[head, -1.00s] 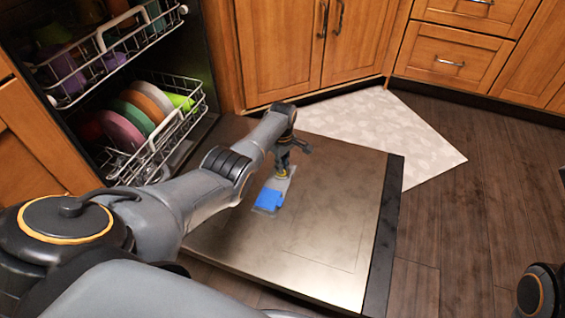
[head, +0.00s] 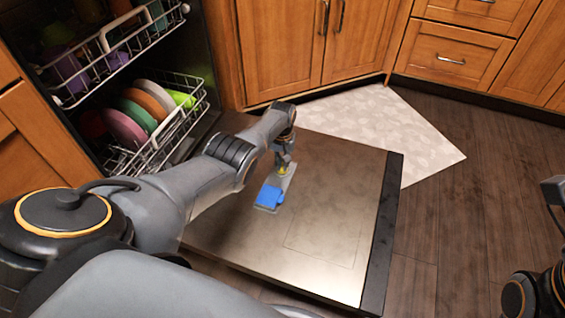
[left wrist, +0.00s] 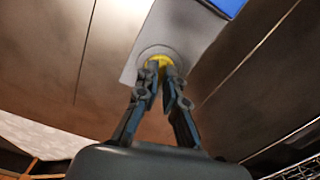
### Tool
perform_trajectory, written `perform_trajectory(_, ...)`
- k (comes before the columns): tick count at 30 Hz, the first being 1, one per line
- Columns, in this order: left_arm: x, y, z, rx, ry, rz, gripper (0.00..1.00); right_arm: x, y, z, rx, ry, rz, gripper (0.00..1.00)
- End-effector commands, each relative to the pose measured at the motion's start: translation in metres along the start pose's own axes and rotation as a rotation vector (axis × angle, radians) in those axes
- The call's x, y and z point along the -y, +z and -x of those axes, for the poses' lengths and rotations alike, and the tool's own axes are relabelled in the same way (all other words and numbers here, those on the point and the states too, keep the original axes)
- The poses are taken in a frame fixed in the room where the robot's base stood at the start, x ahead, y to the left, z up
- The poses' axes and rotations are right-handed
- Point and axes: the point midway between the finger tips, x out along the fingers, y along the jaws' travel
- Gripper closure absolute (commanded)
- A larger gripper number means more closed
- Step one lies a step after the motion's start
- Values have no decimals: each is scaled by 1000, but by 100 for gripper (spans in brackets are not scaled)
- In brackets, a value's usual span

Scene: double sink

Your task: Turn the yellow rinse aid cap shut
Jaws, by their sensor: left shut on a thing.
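The yellow rinse aid cap (head: 283,171) sits in the grey dispenser plate (head: 288,184) on the inside of the lowered dishwasher door (head: 335,200). A blue lid (head: 269,196) is on the same plate, nearer to me. My left gripper (head: 284,163) points down onto the cap. In the left wrist view, the fingertips (left wrist: 160,76) are closed in on the yellow cap (left wrist: 158,60), which shows between and just beyond them. The cap's exact turn angle is hidden by the fingers. My right arm shows only in part at the lower right, without its fingers.
The open dishwasher at the left has an upper rack (head: 110,50) and a lower rack (head: 185,125) with coloured plates, both partly pulled out. Wooden cabinets (head: 285,45) stand behind the door. A pale mat (head: 390,120) and dark floor (head: 480,180) lie to the right.

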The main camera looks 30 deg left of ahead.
Motion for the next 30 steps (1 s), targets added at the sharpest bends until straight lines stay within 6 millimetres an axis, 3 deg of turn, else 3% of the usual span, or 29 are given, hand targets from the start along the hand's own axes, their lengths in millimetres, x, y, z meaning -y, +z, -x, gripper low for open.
perform_trajectory(12, 0, 2, -1, 6, 1, -193, 100, 0, 2, 4, 16, 1, -1, 60)
perform_trajectory(29, 0, 2, -1, 7, 1, -222, 100, 0, 2, 2, 10, 0, 0, 60)
perform_trajectory(30, 0, 2, -1, 7, 1, -222, 86, 0, 2, 2, 8, 0, 0, 60)
